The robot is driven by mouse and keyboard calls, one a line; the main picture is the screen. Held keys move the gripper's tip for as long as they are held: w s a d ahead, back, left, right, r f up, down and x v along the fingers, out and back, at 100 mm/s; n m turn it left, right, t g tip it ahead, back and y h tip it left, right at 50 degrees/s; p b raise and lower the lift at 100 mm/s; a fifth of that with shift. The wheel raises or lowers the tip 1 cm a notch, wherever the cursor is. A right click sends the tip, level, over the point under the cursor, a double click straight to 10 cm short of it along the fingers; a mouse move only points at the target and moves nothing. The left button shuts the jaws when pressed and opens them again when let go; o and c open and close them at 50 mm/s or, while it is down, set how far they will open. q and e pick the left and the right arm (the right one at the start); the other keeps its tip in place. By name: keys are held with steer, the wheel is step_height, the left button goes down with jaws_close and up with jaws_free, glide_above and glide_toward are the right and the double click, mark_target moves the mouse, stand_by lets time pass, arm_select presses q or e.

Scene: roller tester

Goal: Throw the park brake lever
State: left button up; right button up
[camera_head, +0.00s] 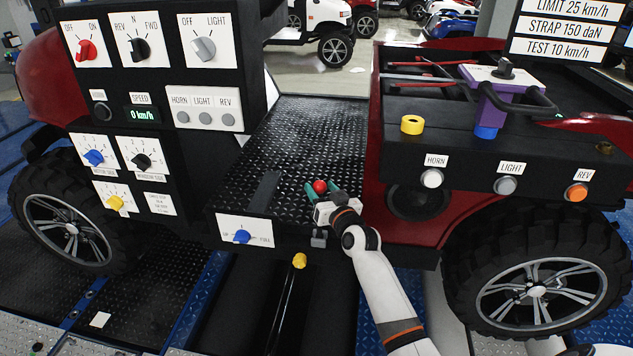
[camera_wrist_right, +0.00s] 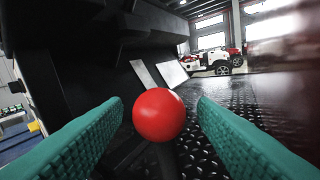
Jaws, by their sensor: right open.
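A lever with a round red ball knob (camera_head: 320,186) stands up from the black tread-plate floor of the vehicle. In the right wrist view the red knob (camera_wrist_right: 159,115) sits between the two green finger pads, with its dark stem below it. My right gripper (camera_head: 321,193) is open around the knob, with a visible gap on both sides. Its arm comes in from the lower right. No label beside this lever can be read. My left gripper is not in view.
A switch panel (camera_head: 165,100) stands to the left of the tread plate (camera_head: 310,140). A black console (camera_head: 520,150) with buttons stands to the right. A yellow-tipped rod (camera_head: 300,260) and a blue knob (camera_head: 242,237) are at the front edge. A flat pedal (camera_head: 265,190) is left of the lever.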

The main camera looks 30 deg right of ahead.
steer(key=shift+w+d, duration=0.1)
steer(key=shift+w, duration=1.65)
